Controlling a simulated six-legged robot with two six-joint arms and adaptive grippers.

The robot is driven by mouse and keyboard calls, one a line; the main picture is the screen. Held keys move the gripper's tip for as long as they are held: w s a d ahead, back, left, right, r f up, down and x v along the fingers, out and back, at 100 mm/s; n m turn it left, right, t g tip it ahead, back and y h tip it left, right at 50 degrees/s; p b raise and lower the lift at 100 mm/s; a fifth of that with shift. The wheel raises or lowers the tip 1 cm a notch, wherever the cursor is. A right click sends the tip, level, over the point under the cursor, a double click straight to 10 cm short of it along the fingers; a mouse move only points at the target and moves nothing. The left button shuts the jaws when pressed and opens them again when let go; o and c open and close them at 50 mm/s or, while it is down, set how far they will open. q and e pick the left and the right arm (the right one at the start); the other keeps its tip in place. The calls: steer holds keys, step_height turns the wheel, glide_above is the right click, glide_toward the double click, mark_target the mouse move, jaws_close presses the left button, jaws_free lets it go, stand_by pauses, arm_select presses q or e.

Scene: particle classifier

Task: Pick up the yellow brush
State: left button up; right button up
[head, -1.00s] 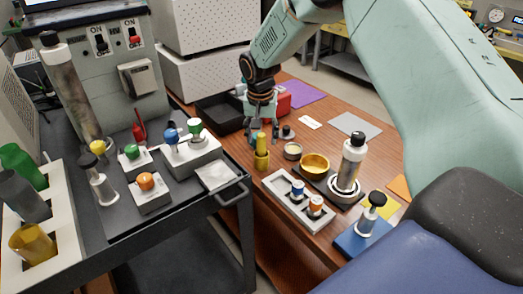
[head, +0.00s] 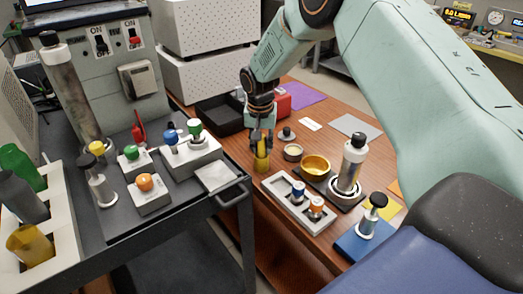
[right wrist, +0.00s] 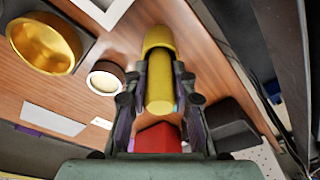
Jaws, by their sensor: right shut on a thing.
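The yellow brush (head: 262,160) stands on the brown table, near the edge beside the dark cart. My right gripper (head: 262,143) is above and around its upper part, fingers pointing down. In the right wrist view the yellow brush (right wrist: 160,75) lies between the two fingers of my right gripper (right wrist: 160,88), which are shut on it. Its wider end is farther from the camera. Whether it touches the table I cannot tell. My left gripper is not in view.
A gold bowl (head: 315,164), a small round tin (head: 293,152) and a white tray (head: 285,205) with knobbed pieces are close to the right. The dark cart (head: 110,225) with several coloured-knob pieces is to the left. A black bin (head: 220,113) and a red box (head: 284,101) are behind.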

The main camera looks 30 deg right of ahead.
jaws_close()
step_height(320, 180, up, 10)
steer(key=shift+r+p, duration=0.1)
steer(key=shift+p, duration=0.8)
